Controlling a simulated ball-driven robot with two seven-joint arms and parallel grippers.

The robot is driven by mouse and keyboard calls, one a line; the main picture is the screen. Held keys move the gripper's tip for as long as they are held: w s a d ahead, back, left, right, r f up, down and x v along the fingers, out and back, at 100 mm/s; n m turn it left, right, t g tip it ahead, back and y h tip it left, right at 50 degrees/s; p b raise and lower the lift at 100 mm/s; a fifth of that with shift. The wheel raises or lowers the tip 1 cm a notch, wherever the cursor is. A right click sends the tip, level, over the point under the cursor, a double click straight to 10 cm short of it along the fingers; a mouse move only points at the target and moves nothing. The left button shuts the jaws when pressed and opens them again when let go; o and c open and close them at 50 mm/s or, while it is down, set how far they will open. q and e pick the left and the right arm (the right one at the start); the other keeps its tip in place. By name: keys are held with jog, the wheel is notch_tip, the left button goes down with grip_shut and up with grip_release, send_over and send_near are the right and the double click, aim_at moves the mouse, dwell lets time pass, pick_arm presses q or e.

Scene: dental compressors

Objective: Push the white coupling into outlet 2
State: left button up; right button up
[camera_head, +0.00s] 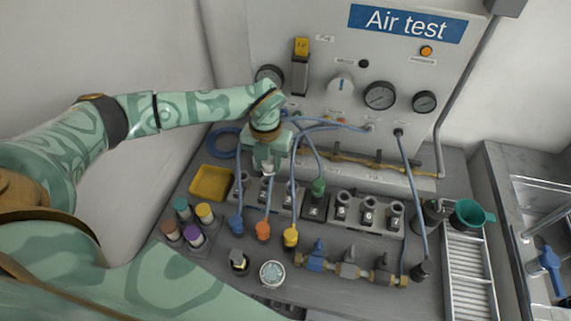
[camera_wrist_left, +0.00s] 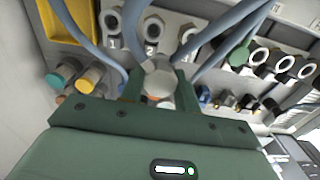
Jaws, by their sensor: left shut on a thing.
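My left gripper (camera_head: 268,168) reaches in from the left and points down over the numbered outlet row. It is shut on the white coupling (camera_head: 268,173). In the left wrist view the coupling (camera_wrist_left: 158,78) sits between the two green fingers (camera_wrist_left: 159,88). Outlet 2 (camera_wrist_left: 152,27) shows in that view just beyond the coupling, between outlet 1 (camera_wrist_left: 111,20) and outlet 3 (camera_wrist_left: 187,34). The coupling looks apart from outlet 2, though its height over it cannot be told. My right gripper is not in view.
A green coupling (camera_head: 319,187) stands at outlet 4. Blue (camera_head: 236,223), orange (camera_head: 263,231) and yellow (camera_head: 290,237) couplings stand in front of the row. Blue hoses loop around my gripper. A yellow tray (camera_head: 210,182) lies left. Outlets 5, 6 and 7 (camera_head: 395,213) look empty.

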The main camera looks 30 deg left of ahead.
pick_arm(q)
jog(key=f+b, duration=0.1)
jog(key=f, duration=0.1)
jog(key=w+a+f+b, duration=0.1)
jog(key=f+b, duration=0.1)
jog(key=w+a+f+b, duration=0.1)
jog(key=b, duration=0.1)
jog(key=shift+a+f, duration=0.15)
jog(key=shift+f, duration=0.25)
dwell(0.3)
jog(key=shift+f, duration=0.1)
